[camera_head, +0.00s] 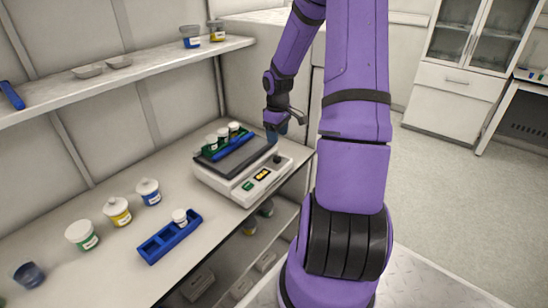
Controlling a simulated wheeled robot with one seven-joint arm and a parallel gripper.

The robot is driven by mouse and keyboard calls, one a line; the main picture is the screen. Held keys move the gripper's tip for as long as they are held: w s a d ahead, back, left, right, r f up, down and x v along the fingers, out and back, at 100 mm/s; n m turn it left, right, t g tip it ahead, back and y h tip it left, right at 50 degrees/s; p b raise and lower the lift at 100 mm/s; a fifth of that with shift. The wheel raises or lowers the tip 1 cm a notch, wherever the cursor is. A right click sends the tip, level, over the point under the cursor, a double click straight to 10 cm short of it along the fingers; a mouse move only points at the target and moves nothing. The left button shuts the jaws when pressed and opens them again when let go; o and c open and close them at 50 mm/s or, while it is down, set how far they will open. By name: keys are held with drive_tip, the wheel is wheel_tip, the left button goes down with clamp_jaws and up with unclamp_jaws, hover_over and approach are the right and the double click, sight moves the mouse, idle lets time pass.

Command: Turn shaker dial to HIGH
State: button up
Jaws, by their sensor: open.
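The shaker (222,178) is a white box on the bench. Its dark platform carries several small jars with white lids and a blue bar along the front edge. The sloped front panel has a green element (248,186), a lit amber display (262,175) and a small dark round dial (277,159) near its right end. The dial's setting and the display text are too small to read. My gripper (284,127) is open above the shaker's right rear side, apart from the dial, with nothing visible in it.
A blue rack (168,241) holding one small jar lies left of the shaker. Several lidded jars and a dark blue cup (30,275) stand further left. A wall shelf (150,66) runs above the bench. Open floor (450,200) lies to the right.

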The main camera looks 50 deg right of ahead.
sight(277, 157)
wheel_tip(277, 157, down, 10)
drive_tip(key=shift+r, duration=0.2)
drive_tip(key=shift+c, duration=0.2)
